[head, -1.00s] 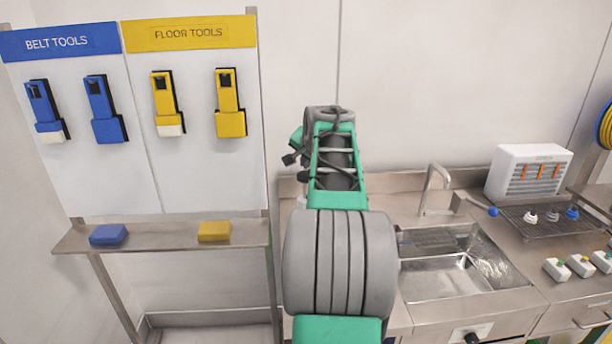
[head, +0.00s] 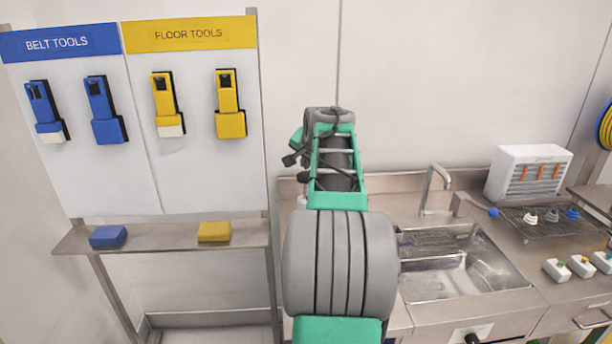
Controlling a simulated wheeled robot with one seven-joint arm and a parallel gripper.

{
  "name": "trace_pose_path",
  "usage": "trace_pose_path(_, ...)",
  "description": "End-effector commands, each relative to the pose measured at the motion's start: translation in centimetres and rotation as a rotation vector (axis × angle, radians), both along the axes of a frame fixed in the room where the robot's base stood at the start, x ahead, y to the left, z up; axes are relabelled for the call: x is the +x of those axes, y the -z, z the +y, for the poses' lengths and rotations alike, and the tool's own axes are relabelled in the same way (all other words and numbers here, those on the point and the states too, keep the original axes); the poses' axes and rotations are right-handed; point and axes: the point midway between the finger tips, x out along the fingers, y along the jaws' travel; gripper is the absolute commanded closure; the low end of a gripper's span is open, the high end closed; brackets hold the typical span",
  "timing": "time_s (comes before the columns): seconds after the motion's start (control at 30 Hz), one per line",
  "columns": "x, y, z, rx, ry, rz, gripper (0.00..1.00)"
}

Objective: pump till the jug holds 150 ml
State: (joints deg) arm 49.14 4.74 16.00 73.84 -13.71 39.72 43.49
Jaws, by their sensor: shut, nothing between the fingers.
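My arm stands in the middle of the head view and covers the counter left of the sink. My gripper is hidden behind my own arm links, so its fingers do not show. No jug and no pump can be made out. A small pale piece (head: 302,202) shows at the left edge of my arm above the counter; I cannot tell what it belongs to. Any liquid level is out of sight.
The steel sink (head: 470,283) with its tap (head: 433,185) is right of my arm. A rack (head: 550,229) with small cups, a white box (head: 528,172) and button boxes (head: 582,266) stand further right. Left, a shelf (head: 160,236) holds a blue block (head: 108,237) and a yellow block (head: 214,232).

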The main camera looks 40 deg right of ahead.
Motion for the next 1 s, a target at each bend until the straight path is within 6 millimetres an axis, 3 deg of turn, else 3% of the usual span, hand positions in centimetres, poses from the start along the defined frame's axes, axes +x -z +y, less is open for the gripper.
trace_pose_path(1.0,0.01,0.83,0.01,0.000,0.000,0.000,1.00)
